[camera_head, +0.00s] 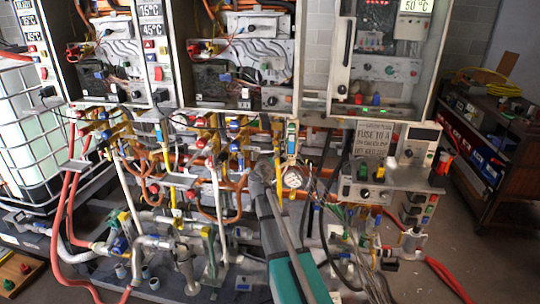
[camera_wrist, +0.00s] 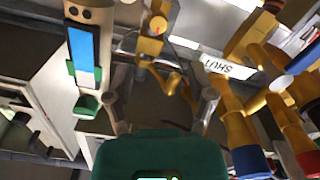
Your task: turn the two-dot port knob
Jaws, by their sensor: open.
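In the wrist view, a cream fitting with two dark dots (camera_wrist: 101,16) is at the upper left, with a blue-and-white strip (camera_wrist: 83,55) and a green end piece (camera_wrist: 88,106) below it. A matching blue-and-white part (camera_head: 292,137) shows at mid-picture in the head view. I cannot tell which surface is the knob itself. My gripper (camera_wrist: 160,103) is open, its fingers apart with nothing between them. The fitting lies to the left of the fingers. In the head view my gripper (camera_head: 262,178) is near the pipes, below and left of that part; its fingertips are hard to make out.
A yellow valve (camera_wrist: 150,47) is ahead of the fingers. In the head view, a round gauge (camera_head: 295,177) is close right and a control box (camera_head: 375,190) further right.

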